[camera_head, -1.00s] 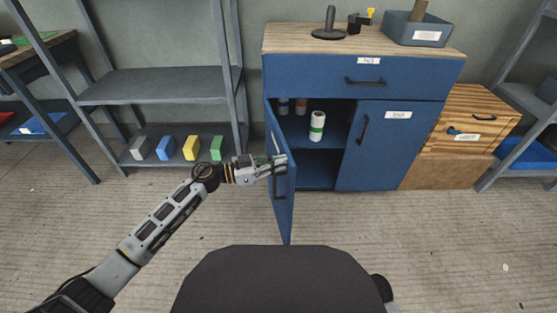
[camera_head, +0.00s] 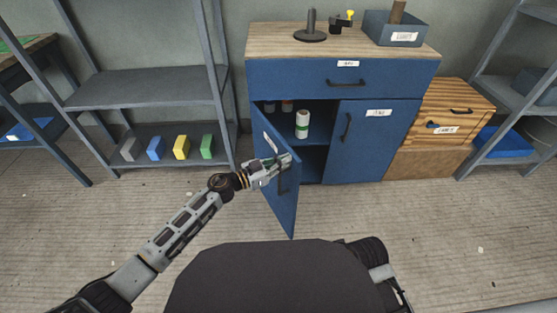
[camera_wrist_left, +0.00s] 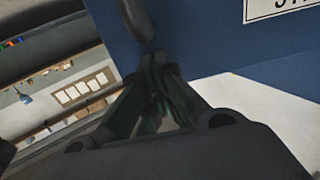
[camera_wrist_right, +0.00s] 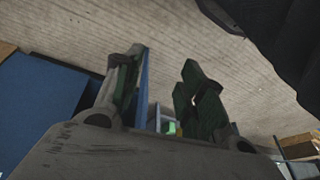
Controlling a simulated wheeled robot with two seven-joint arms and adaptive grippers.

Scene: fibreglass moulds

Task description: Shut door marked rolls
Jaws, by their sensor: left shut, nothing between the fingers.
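The blue cabinet (camera_head: 310,80) has its left door (camera_head: 284,208) standing open towards me, with the outer face turned left. A white label (camera_head: 270,142) is on that face; the left wrist view shows a label cut off, its word unreadable. My left gripper (camera_head: 286,163) is shut and empty at the door's outer face, near the handle (camera_head: 283,184); contact is hard to tell. Its shut fingers (camera_wrist_left: 158,85) show against blue in the left wrist view. My right gripper (camera_wrist_right: 165,88) is open and empty in its wrist view.
The right door (camera_head: 375,145) and the drawer (camera_head: 345,82) are shut. A grey shelf (camera_head: 145,88) with coloured blocks is on the left, a wooden drawer box (camera_head: 455,105) on the right. Floor in front is clear.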

